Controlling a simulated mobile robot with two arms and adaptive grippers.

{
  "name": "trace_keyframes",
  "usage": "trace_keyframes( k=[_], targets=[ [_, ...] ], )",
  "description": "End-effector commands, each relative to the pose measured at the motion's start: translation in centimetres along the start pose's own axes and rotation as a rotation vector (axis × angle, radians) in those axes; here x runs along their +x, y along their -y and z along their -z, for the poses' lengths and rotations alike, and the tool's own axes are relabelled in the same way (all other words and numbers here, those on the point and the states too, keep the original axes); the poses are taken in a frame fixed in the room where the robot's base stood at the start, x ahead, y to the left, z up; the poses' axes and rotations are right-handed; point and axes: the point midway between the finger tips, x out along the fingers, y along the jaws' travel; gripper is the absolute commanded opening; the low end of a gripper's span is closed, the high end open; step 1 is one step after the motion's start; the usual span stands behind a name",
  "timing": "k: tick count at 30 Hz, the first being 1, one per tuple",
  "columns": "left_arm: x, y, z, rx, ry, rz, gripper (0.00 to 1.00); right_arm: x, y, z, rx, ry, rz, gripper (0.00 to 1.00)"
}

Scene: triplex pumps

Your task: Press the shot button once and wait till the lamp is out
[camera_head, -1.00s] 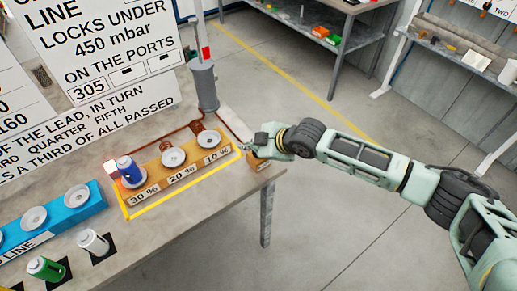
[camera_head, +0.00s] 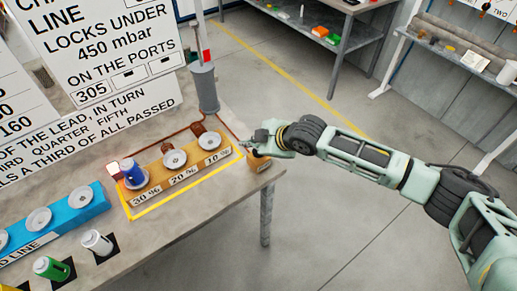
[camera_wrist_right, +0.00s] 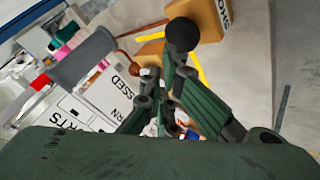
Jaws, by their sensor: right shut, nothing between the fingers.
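The shot button box (camera_head: 258,163) is a small brown block at the right corner of the bench. In the right wrist view the box (camera_wrist_right: 205,20) shows part of a label, "SHO", and a black round knob (camera_wrist_right: 181,34) that appears to be its button. My right gripper (camera_head: 259,140) is shut and empty, with its tips just above the box. In the wrist view the shut fingers (camera_wrist_right: 177,62) end close to the knob; contact cannot be told. A small pinkish-white block (camera_head: 113,169), possibly the lamp, stands by the 30 % seat; whether it is lit is unclear.
A wooden block (camera_head: 178,163) has seats marked 30 %, 20 % and 10 %; a blue-topped weight (camera_head: 132,174) sits on 30 %. A grey column (camera_head: 204,88) stands behind. A blue block (camera_head: 75,214), a green weight (camera_head: 52,268) and a white weight (camera_head: 97,242) are at left.

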Motion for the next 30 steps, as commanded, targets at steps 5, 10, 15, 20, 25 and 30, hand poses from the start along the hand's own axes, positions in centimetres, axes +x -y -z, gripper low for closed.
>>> trace_keyframes(
  k=[5, 10, 15, 20, 25, 30],
  targets=[
    [-0.1, 0.0, 0.0, 0.000, 0.000, 0.000, 0.54, -0.1, -0.1, 0.1, 0.000, -0.001, 0.000, 0.00],
    [-1.3, 0.0, 0.1, 0.000, 0.000, 0.000, 0.54, -1.0, -0.7, 0.8, 0.000, -0.002, -0.001, 0.00],
    [-2.9, 0.1, 0.2, 0.000, 0.000, 0.000, 0.54, -2.2, -1.6, 1.7, 0.000, -0.002, 0.000, 0.00],
    [-4.3, 0.1, 0.4, 0.000, 0.000, 0.000, 0.54, -3.3, -2.4, 2.5, 0.000, -0.001, 0.000, 0.00],
    [-4.5, 0.1, 0.4, 0.000, 0.000, 0.000, 0.54, -3.5, -2.6, 2.6, 0.000, -0.001, 0.000, 0.00],
    [-4.4, 0.1, 0.4, 0.000, 0.000, 0.000, 0.54, -3.5, -2.5, 2.6, 0.000, -0.001, 0.000, 0.00]
  ],
)
